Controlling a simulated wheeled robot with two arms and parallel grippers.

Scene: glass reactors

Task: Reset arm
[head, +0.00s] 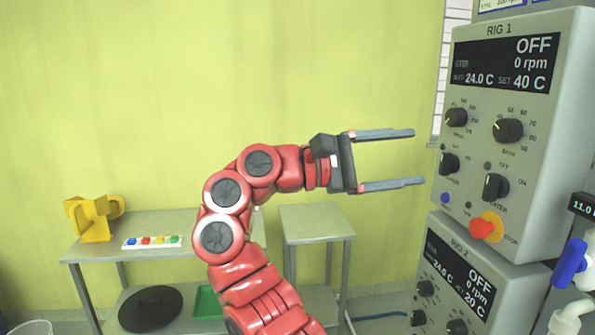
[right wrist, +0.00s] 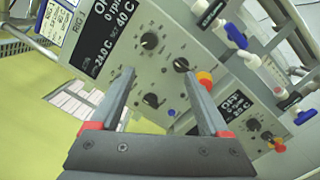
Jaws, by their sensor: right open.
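My right gripper (head: 402,159) is open and empty at the end of the red arm. Its two grey fingers point right, toward the RIG 1 control box (head: 500,130), with a gap between the fingertips and the panel. In the right wrist view the open fingers (right wrist: 163,95) frame the lower knobs of RIG 1 (right wrist: 140,45). Its display reads OFF, 0 rpm, 24.0 C, SET 40 C. My left gripper is not in view.
A red stop button (head: 484,229) sits low on RIG 1. The RIG 2 box (head: 455,285) stands below it. A blue valve handle (head: 570,262) is at the right edge. A side table (head: 160,222) holds a yellow object (head: 93,218) and a strip of coloured pieces (head: 152,242).

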